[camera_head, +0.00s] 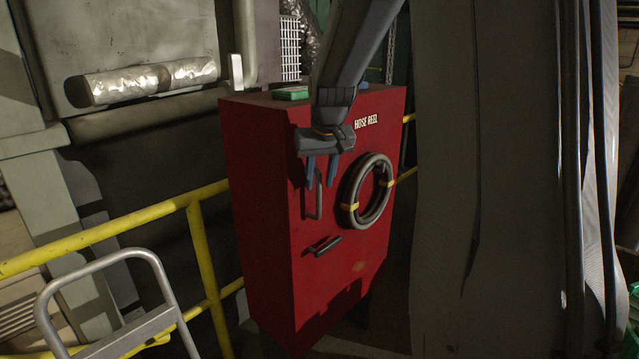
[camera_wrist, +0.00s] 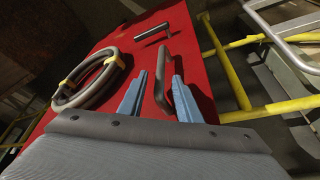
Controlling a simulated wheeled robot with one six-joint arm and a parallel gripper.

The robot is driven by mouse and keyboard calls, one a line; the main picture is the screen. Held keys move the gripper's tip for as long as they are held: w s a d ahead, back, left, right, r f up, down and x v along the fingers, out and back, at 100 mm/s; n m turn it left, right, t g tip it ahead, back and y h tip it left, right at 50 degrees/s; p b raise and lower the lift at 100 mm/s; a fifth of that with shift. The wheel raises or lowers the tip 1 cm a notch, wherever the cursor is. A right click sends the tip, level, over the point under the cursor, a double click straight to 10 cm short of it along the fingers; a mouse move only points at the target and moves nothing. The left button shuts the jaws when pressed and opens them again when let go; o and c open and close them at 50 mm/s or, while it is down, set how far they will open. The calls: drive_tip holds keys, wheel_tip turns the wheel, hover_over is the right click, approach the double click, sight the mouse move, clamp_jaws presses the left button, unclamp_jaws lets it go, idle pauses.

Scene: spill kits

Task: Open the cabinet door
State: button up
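The red cabinet (camera_head: 270,190), lettered "HOSE REEL", stands upright and its front door looks shut. A grey vertical bar handle (camera_head: 319,197) is on the left of its front; it also shows in the wrist view (camera_wrist: 160,88). A shorter dark handle (camera_head: 323,246) sits lower down, nearly level; it also shows in the wrist view (camera_wrist: 152,33). My gripper (camera_head: 321,180) is open at the upper part of the vertical handle. In the wrist view its two blue fingers (camera_wrist: 158,80) are apart with the handle between them. I cannot tell whether either finger touches it.
A coiled dark hose (camera_head: 368,191) with yellow ties hangs on the cabinet front, right of my gripper. A yellow railing (camera_head: 130,224) runs on the left. A grey metal frame (camera_head: 120,260) stands front left. A green item (camera_head: 290,93) lies on the cabinet top.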

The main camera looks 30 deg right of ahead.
drive_tip(key=shift+p+x, duration=0.3)
drive_tip(key=shift+x, duration=1.2)
clamp_jaws()
